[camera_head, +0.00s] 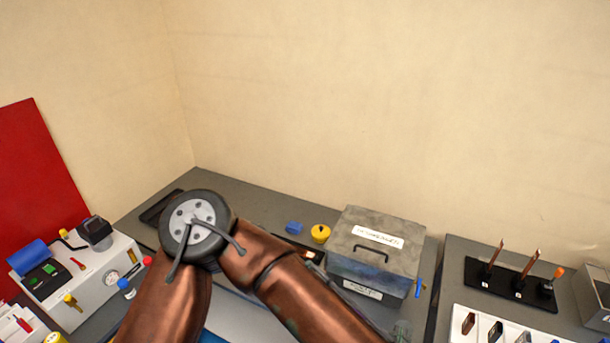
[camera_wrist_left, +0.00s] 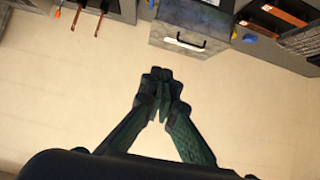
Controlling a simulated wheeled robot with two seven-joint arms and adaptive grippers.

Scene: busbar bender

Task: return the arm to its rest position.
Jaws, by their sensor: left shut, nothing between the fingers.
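My left gripper (camera_wrist_left: 161,80) shows in the left wrist view with its two dark, ribbed fingers drawn together at the tips and nothing between them. The pale wall lies behind the fingertips, and the grey box (camera_wrist_left: 192,25) is beyond them at the top of that view. In the head view my copper-coloured arm is bent at a dark round joint, raised in front of the bench. I cannot make out the gripper's fingers in that view. My right gripper is in neither view.
A white machine (camera_head: 95,278) is at the left. A black rack (camera_head: 505,283) with upright pieces is at the right.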

